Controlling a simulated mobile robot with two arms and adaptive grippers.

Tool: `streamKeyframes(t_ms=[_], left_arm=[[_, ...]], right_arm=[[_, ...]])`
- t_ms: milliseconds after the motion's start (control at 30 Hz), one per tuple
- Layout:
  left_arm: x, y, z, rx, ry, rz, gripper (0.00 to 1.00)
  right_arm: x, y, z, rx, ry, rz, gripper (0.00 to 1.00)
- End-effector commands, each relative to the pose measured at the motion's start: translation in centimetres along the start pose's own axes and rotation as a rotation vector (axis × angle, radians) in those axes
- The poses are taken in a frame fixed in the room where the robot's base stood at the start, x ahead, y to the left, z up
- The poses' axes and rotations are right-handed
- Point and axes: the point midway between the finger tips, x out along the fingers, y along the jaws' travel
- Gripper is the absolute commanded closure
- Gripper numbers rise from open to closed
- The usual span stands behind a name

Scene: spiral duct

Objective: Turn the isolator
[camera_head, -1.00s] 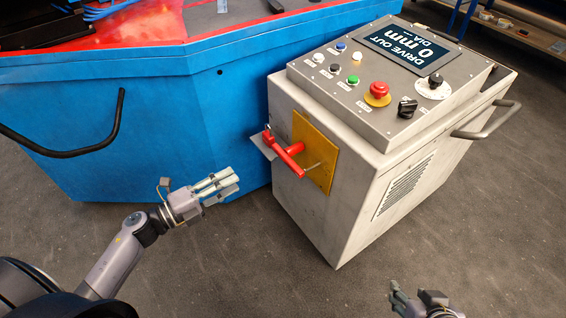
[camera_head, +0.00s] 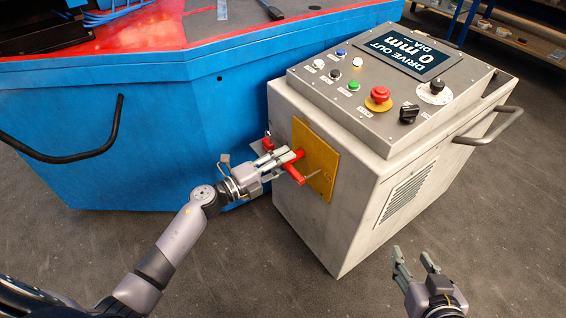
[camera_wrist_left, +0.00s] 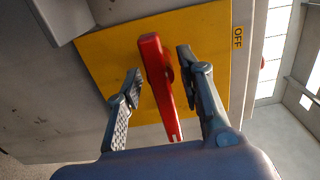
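The isolator's red handle (camera_head: 294,172) is mounted on a yellow plate (camera_head: 322,162) on the left side of the grey control cabinet. My left gripper (camera_head: 284,157) is at the handle, its fingers partly covering it. In the left wrist view, the red handle (camera_wrist_left: 158,80) lies between the two spread fingers of my left gripper (camera_wrist_left: 160,72). There is a gap on the left, and the right finger is close to the handle. My right gripper (camera_head: 415,258) is open and empty, low in front of the cabinet.
The grey cabinet (camera_head: 350,225) has a top panel with coloured buttons, a red emergency stop (camera_head: 379,97) and a display (camera_head: 405,50). A blue machine (camera_head: 180,130) with a black handle (camera_head: 70,155) stands close on the left. The floor in front is clear.

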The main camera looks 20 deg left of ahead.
Motion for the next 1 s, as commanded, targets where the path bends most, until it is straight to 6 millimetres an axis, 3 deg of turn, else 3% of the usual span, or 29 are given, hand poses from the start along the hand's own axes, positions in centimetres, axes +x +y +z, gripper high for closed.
streamKeyframes(t_ms=[300, 800, 1000], left_arm=[[0.30, -0.01, -0.02, -0.001, 0.000, 0.000, 0.65], [0.26, 0.00, 0.00, -0.001, 0.000, 0.000, 0.98], [0.25, 0.00, 0.00, -0.001, 0.000, 0.000, 1.00]], right_arm=[[0.04, -0.04, -0.20, 0.000, 0.010, -0.001, 0.60], [0.05, -0.03, -0.12, 0.000, 0.007, -0.001, 0.60], [0.05, -0.03, -0.12, 0.000, 0.007, -0.001, 0.60]])
